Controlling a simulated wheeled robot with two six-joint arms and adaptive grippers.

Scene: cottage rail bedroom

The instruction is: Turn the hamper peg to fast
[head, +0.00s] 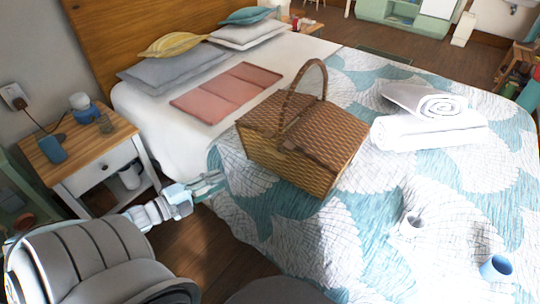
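A brown wicker hamper (330,150) stands on the bed, its lid closed and its arched handle (318,75) upright. A small dark fastening shows near the front middle of its lid, but the peg is too small to make out, so I cannot tell how it is turned. My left gripper (212,183) is at the near side of the bed, left of the hamper and apart from it. Its fingers look parted, with nothing seen between them. My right gripper is not in view.
The bed (290,230) has a teal and white cover. A pink folded cloth (226,92) lies behind the hamper, rolled white towels (430,128) lie right, and a blue cup (496,268) is at lower right. A nightstand (97,150) stands left of my gripper.

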